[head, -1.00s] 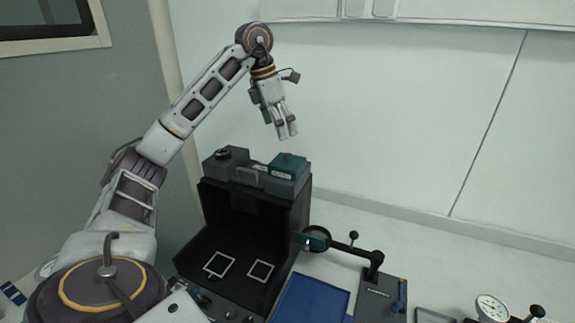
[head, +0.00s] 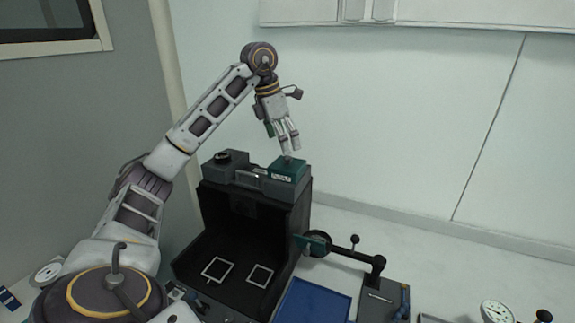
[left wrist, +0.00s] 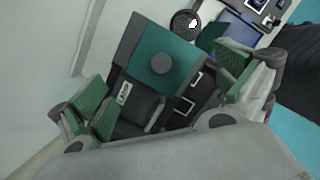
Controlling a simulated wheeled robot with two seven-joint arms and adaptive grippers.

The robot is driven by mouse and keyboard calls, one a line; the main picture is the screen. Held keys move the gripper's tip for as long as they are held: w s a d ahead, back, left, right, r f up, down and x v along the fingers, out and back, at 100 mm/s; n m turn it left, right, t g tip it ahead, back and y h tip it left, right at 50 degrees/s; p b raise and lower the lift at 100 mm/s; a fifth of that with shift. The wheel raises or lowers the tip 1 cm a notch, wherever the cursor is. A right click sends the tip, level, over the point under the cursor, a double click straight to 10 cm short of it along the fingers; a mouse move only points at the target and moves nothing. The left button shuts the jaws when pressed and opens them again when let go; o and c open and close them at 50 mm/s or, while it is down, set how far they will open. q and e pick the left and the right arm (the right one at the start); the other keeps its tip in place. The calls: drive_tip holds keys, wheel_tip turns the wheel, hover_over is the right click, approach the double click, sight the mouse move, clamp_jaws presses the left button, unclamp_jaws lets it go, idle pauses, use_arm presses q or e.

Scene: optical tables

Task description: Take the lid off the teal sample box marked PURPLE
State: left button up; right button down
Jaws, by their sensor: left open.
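The teal sample box (head: 285,174) sits on top of the black cabinet, at its right end; a light label shows on its front. Its teal lid (left wrist: 149,66) with a round grey knob (left wrist: 175,64) shows from above in the left wrist view. My left gripper (head: 291,152) points down just above the lid, fingers apart and empty. In the left wrist view its green-padded fingers (left wrist: 168,90) stand on either side of the frame, with the box beyond them. I cannot see contact with the knob. My right gripper is not in view.
The black cabinet (head: 243,208) has an open front with two white square frames inside. A magnifier arm (head: 345,251), a blue tray (head: 312,303) and a dial gauge (head: 497,313) are to its right. A pale wall stands behind.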

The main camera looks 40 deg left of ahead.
sight(286, 158)
use_arm(q)
drive_tip(key=shift+f, duration=0.2)
drive_tip(key=shift+f+b, duration=0.35)
drive_tip(key=shift+f, duration=1.05)
drive_tip(key=shift+x, duration=1.05)
